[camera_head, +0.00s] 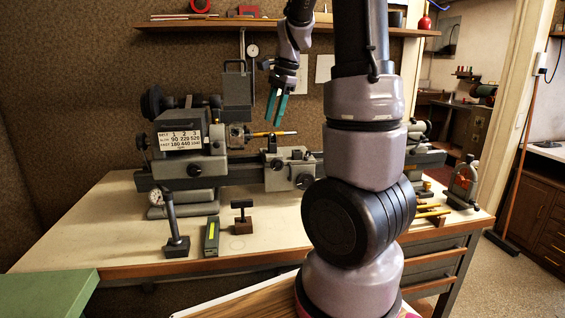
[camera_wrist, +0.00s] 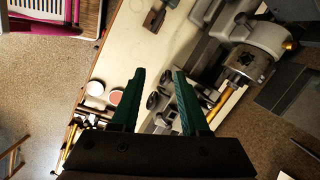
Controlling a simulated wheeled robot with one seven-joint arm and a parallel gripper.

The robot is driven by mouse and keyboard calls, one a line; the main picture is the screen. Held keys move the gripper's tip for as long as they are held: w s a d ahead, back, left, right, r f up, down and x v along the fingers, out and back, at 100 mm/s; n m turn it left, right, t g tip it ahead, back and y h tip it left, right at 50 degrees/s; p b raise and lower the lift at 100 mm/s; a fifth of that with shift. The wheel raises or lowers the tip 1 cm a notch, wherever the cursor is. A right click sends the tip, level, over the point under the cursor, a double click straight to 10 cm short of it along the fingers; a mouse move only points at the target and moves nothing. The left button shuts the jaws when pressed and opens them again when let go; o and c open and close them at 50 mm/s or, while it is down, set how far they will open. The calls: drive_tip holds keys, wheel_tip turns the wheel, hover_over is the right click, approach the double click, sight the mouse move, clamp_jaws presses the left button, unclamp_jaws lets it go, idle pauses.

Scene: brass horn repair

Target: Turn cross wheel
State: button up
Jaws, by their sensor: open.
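The lathe carriage (camera_head: 282,178) sits on the bed in the middle of the bench and carries small dark round wheels on its front. One dark wheel (camera_head: 304,181) shows in the head view; I cannot tell for sure which one is the cross wheel. In the wrist view, dark round wheels (camera_wrist: 153,101) lie between my fingers. My gripper (camera_head: 276,112) is open and empty, with teal fingers pointing down, above the carriage and apart from it. Its fingers (camera_wrist: 159,74) also show spread in the wrist view. My arm hides the right part of the lathe.
The lathe headstock (camera_head: 190,150) and a brass rod (camera_head: 268,134) are left of and below my gripper. A dial gauge stand (camera_head: 174,225), a green-grey box (camera_head: 211,236) and a small T-shaped tool (camera_head: 242,215) stand at the bench front. A shelf (camera_head: 215,25) hangs behind.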

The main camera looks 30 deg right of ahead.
sight(282, 161)
drive_tip(key=w+d+f+m+g+h, duration=0.2)
drive_tip(key=w+d+f+m, duration=0.35)
drive_tip(key=w+f, duration=0.2)
drive_tip(key=f, duration=1)
drive_tip(key=shift+s+d+f, duration=0.25)
drive_tip(key=shift+d+f, duration=0.1)
drive_tip(key=shift+d, duration=0.05)
drive_tip(key=shift+c, duration=0.3)
clamp_jaws()
